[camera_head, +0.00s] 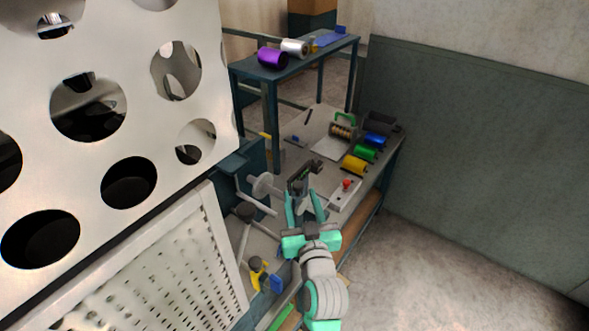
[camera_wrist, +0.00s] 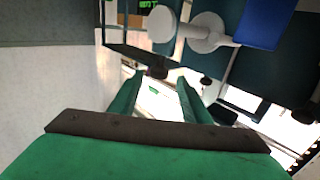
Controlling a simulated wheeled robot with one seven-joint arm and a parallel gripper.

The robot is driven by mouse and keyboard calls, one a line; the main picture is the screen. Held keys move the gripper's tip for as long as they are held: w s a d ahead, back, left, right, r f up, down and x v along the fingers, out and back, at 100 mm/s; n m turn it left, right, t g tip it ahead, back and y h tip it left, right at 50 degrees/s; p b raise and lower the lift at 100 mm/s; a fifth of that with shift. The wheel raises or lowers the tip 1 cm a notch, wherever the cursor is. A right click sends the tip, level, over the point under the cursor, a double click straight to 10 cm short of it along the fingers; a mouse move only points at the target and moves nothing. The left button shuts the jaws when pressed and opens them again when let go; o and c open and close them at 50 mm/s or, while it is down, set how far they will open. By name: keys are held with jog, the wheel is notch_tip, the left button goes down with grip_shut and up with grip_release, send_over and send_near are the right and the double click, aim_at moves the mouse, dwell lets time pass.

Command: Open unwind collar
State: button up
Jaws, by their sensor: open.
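A pale grey flanged shaft (camera_head: 266,186) sticks out from the dark blue-green machine, left of my gripper. I take it for the unwind shaft with its collar, but the collar cannot be told apart for certain. In the wrist view the shaft (camera_wrist: 201,33) and its round disc (camera_wrist: 163,23) are at the top, with a blue sheet or plate (camera_wrist: 264,22) at its right end. My gripper (camera_head: 304,204) has green fingers spread apart, with nothing seen held between them. In the wrist view my gripper (camera_wrist: 159,82) points below the shaft, apart from it.
The bench holds a control box with a red button (camera_head: 346,185), and yellow (camera_head: 354,164), green (camera_head: 365,153) and blue rolls (camera_head: 375,140). A shelf (camera_head: 300,60) carries purple (camera_head: 272,57) and silver rolls (camera_head: 294,46). A perforated white panel (camera_head: 130,250) blocks the left. Floor is clear at right.

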aim_at(297, 182)
jog(key=w, duration=0.6)
jog(key=w+a, duration=0.1)
jog(key=w, duration=0.2)
jog(key=shift+w+a, duration=0.1)
grip_shut()
